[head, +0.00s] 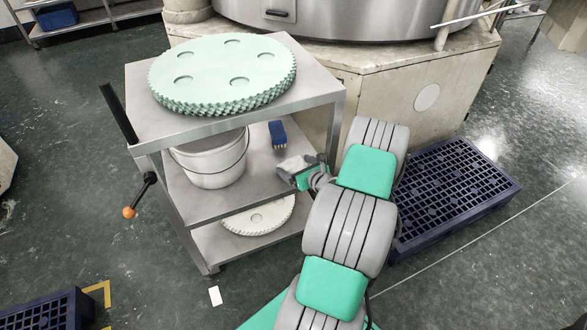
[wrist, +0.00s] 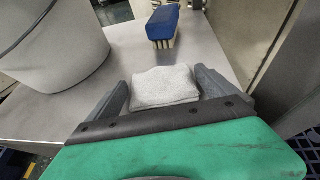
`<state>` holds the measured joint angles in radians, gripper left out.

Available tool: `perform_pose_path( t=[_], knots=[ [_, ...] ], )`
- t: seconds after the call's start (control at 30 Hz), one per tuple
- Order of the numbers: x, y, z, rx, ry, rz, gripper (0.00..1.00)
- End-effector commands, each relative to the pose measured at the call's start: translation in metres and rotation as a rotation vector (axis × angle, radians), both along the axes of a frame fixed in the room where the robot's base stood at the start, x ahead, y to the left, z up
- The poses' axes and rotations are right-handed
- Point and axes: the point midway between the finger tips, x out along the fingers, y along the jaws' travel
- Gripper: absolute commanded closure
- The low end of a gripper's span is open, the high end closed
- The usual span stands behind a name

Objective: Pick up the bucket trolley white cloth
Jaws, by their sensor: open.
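The white cloth (wrist: 163,87) lies folded on the middle shelf of the bucket trolley (head: 200,203). In the wrist view it sits between the two fingers of my gripper (wrist: 160,92), which are open on either side of it. A small gap seems to show at the left finger; whether the right finger touches it I cannot tell. In the head view my gripper (head: 303,172) reaches in over the middle shelf at its right side, with the cloth (head: 292,165) showing small at its tip.
A white bucket (head: 208,160) stands left of the cloth, also in the wrist view (wrist: 50,45). A blue brush (head: 278,135) lies behind it. The top shelf carries stacked green toothed discs (head: 222,70) above. A dark blue pallet (head: 450,195) lies right of my arm.

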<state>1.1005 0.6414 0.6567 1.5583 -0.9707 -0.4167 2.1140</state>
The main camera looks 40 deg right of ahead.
Motion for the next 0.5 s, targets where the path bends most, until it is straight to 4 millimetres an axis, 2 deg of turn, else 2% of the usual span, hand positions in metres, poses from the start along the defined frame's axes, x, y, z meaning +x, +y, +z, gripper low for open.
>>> perform_pose_path(
  t=[0.2,0.5],
  knots=[
    [0.0024,-0.0012,-0.0003,-0.001,0.0,-0.001,0.04],
    [0.002,-0.0011,-0.0003,-0.001,0.001,-0.001,0.27]
  ],
)
